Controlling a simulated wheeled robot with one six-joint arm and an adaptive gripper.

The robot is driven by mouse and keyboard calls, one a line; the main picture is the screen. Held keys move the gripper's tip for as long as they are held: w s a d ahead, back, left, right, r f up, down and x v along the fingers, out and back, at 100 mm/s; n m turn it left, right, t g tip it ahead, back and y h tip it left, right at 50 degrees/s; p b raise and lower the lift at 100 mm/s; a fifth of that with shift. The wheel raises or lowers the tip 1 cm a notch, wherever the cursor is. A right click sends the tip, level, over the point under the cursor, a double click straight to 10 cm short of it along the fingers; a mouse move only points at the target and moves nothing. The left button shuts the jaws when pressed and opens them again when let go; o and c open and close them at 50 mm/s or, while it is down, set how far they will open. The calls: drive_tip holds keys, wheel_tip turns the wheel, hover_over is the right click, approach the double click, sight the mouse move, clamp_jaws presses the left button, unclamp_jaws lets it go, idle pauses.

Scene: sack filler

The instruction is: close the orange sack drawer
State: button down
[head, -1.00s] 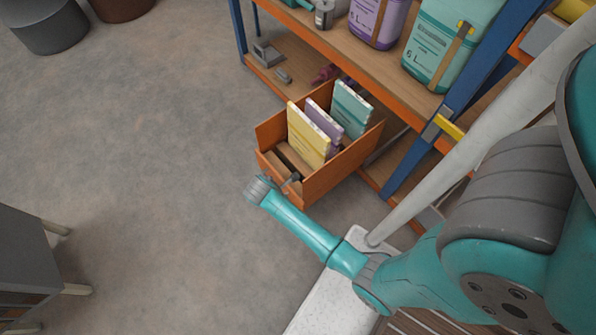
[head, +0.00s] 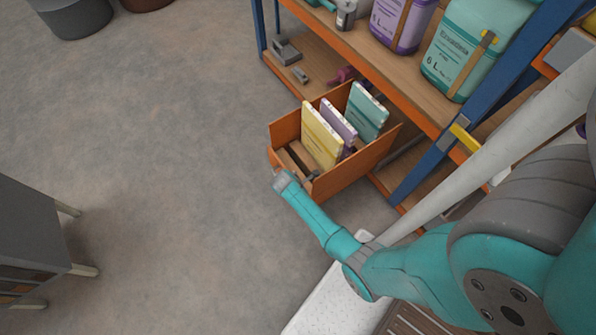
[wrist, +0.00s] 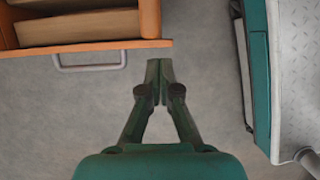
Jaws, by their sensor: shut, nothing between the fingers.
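The orange sack drawer (head: 352,168) stands pulled out from the low part of the shelf in the head view. It holds a yellow sack (head: 321,135), a purple sack (head: 340,122) and a teal sack (head: 368,112), all upright, with brown items at its front. In the wrist view the drawer's front edge (wrist: 100,46) and its grey handle (wrist: 90,67) are at the upper left. My gripper (wrist: 159,68) is shut and empty, to the right of the handle and apart from it. In the head view my wrist hides most of the gripper near the drawer's front.
The shelf has a blue post (head: 432,150) right of the drawer and a wooden upper board with large jugs (head: 478,50). A grey cabinet (head: 30,235) stands at the left. The floor (head: 180,150) before the drawer is clear.

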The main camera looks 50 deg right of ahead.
drive_tip(key=shift+s+d, duration=0.2)
drive_tip(key=shift+d, duration=0.6)
